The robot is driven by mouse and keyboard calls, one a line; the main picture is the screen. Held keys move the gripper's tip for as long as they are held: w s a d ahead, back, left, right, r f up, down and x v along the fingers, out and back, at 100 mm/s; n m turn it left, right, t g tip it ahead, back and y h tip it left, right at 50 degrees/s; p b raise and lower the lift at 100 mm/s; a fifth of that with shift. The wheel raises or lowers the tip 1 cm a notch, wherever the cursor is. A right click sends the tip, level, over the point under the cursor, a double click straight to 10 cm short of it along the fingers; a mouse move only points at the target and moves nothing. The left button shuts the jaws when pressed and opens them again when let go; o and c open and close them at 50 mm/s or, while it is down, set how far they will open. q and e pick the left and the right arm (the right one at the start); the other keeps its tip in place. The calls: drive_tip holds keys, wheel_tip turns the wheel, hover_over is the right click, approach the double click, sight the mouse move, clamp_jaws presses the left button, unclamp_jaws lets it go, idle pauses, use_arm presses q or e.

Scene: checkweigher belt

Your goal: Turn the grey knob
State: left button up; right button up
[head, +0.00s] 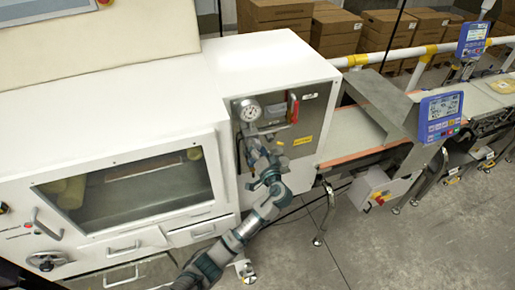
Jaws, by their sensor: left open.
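My left gripper (258,138) is open, in front of the grey metal panel (313,107) on the right end of the white cabinet. It is just below a round white-faced gauge (249,110) and left of a red handle (293,108). I cannot make out a separate grey knob on this panel; the gripper and wrist cover its lower left part, and contact cannot be told. A round grey wheel-like knob (47,260) shows on the cabinet's lower left front, well away from the gripper. My right gripper is not in view.
The white cabinet (110,100) has a window, drawers and handles. A conveyor (350,135) with a blue display unit (440,115) stands to the right. Cardboard boxes (275,15) are stacked behind. The grey floor at lower right is clear.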

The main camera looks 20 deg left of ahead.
use_arm(q)
drive_tip(key=shift+s, duration=0.15)
drive_tip(key=v, duration=1.1)
drive_tip(key=shift+s+d, duration=0.2)
drive_tip(key=shift+d, duration=0.15)
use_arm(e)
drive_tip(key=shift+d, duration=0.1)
use_arm(q)
drive_tip(key=shift+f, duration=0.1)
